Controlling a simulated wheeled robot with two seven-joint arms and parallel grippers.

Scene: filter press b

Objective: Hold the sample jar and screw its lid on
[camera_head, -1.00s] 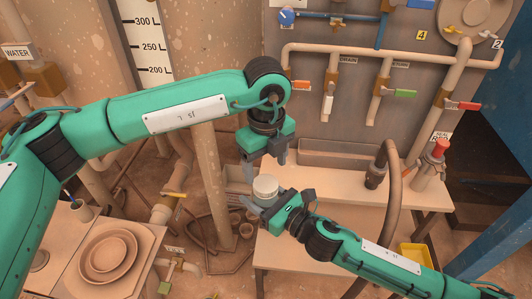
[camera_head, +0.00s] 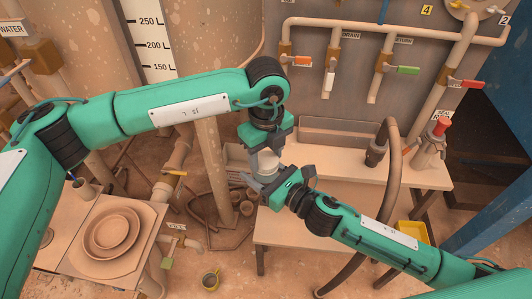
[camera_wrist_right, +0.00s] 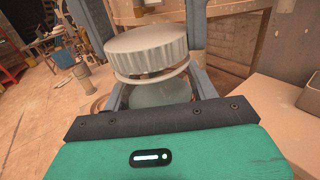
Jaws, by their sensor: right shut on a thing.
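The sample jar (camera_wrist_right: 160,94) stands between the fingers of my right gripper (camera_head: 264,182), which is shut on it. The jar looks pale and translucent in the right wrist view. The white ribbed lid (camera_wrist_right: 148,50) sits over the jar's mouth, with a gap between it and the jar's collar ring (camera_wrist_right: 152,76). In the head view the lid (camera_head: 267,161) shows just under my left gripper (camera_head: 267,158). The left gripper points down from above, its fingers apart on both sides of the lid; contact is hard to judge. The jar body is mostly hidden in the head view.
A bench (camera_head: 345,178) lies behind and right of the grippers, with a shallow trough (camera_head: 340,132), a curved hose (camera_head: 393,165) and a red-topped fitting (camera_head: 440,128). Valve pipes (camera_head: 335,52) rise behind. Stacked round plates (camera_head: 110,232) lie on the left table.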

